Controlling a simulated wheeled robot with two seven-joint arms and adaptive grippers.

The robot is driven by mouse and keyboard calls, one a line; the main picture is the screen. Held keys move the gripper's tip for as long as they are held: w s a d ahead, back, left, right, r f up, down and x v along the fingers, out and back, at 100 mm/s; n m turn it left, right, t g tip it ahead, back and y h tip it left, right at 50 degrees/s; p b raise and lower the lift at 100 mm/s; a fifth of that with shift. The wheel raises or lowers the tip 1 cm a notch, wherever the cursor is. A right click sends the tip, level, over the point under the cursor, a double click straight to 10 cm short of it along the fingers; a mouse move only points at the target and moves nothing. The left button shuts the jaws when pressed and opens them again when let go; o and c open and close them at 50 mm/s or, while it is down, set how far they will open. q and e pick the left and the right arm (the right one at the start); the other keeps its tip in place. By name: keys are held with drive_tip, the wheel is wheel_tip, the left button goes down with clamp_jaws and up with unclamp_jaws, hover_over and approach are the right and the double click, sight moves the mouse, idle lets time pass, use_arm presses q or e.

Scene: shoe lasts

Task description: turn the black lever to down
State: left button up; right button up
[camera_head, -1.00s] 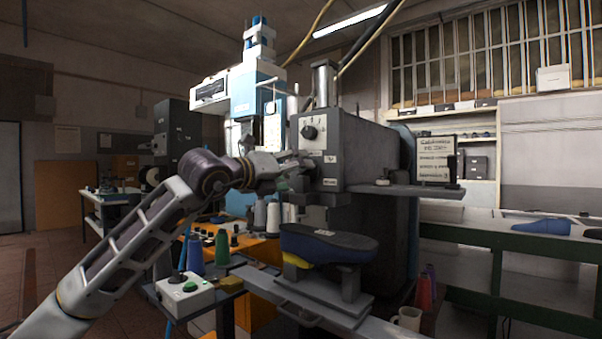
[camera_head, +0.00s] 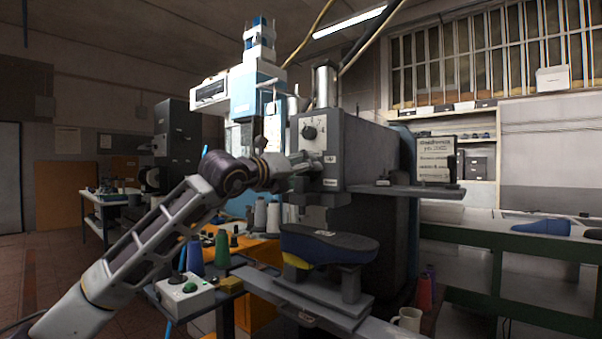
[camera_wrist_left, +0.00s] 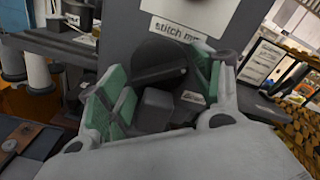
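The black lever (camera_wrist_left: 155,107) shows in the left wrist view on the grey face of the machine, with a dark round hub (camera_wrist_left: 158,58) behind it. It sits below a label (camera_wrist_left: 178,32) reading "stitch" and a cut-off word. My left gripper (camera_wrist_left: 162,82) is open, with its green-padded fingers on either side of the lever. Gaps show between the pads and the lever. In the head view my left gripper (camera_head: 302,166) is against the machine's front face (camera_head: 325,140), and the lever cannot be made out there. My right gripper is not in view.
A dial (camera_head: 310,132) is above my gripper on the machine. A blue shoe last (camera_head: 335,244) sits below on a stand. Thread cones (camera_head: 222,248) and a button box (camera_head: 186,294) stand near my left arm. A mug (camera_head: 408,319) is at the lower right.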

use_arm(q)
drive_tip(key=c, duration=0.6)
drive_tip(key=shift+o, duration=0.2)
drive_tip(key=shift+m, duration=3.4)
drive_tip(key=o, duration=1)
